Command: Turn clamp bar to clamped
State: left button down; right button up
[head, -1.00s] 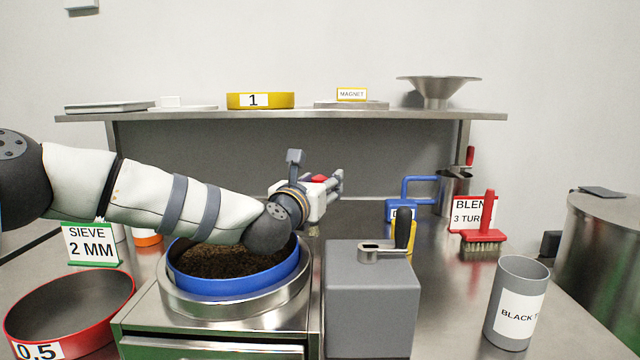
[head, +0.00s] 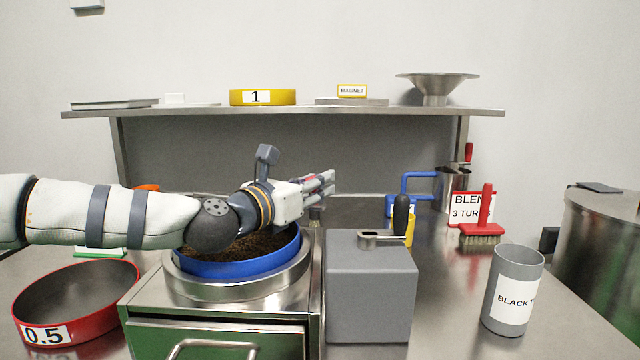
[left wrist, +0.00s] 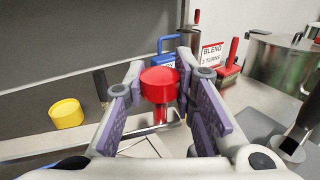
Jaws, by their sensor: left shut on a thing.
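My left gripper (head: 326,184) reaches over the blue sieve from the left, with its fingers pointing right. In the left wrist view its two fingers are closed around a red round knob (left wrist: 159,85) on a short red stem. The knob sits above a flat metal bar (left wrist: 152,136), which seems to be the clamp bar; their join is partly hidden. The blue sieve (head: 240,268) holds dark tea and sits in the steel sifter rim (head: 236,287). My forearm and wrist cover part of it. My right gripper does not show.
A grey box with a crank (head: 370,290) stands right of the sifter. A red brush (head: 484,231), a BLEND sign (head: 466,207) and a grey cup (head: 514,290) are farther right. A red 0.5 sieve (head: 75,325) lies at left. A shelf (head: 285,113) spans the back.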

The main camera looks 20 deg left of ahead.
pick_arm(q)
jog(key=s+m+h, duration=0.1)
jog(key=s, duration=0.1)
jog(key=s+a+m+g+h+b, duration=0.1)
jog(key=s+h, duration=0.1)
jog(key=s+m+g+h, duration=0.1)
jog(key=s, duration=0.2)
jog(key=shift+a+f+h, duration=0.15)
jog(key=shift+f+h, duration=0.05)
jog(key=shift+h, duration=0.2)
jog(key=s+m+g+h, duration=0.1)
jog(key=s+a+m+g+h, duration=0.1)
jog(key=s, duration=0.1)
jog(key=s+a+m+g+h, duration=0.1)
jog(key=s, duration=0.1)
jog(key=shift+s+r, duration=0.25)
jog(key=shift+r, duration=0.05)
jog(key=shift+s+a+f+m+g+h+p, duration=0.1)
jog(key=shift+s+a+m+g+h+p, duration=0.2)
jog(key=shift+s+h, duration=0.1)
jog(key=shift+f, duration=0.1)
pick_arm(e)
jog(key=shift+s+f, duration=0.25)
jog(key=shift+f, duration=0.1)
pick_arm(q)
jog(key=shift+s, duration=0.1)
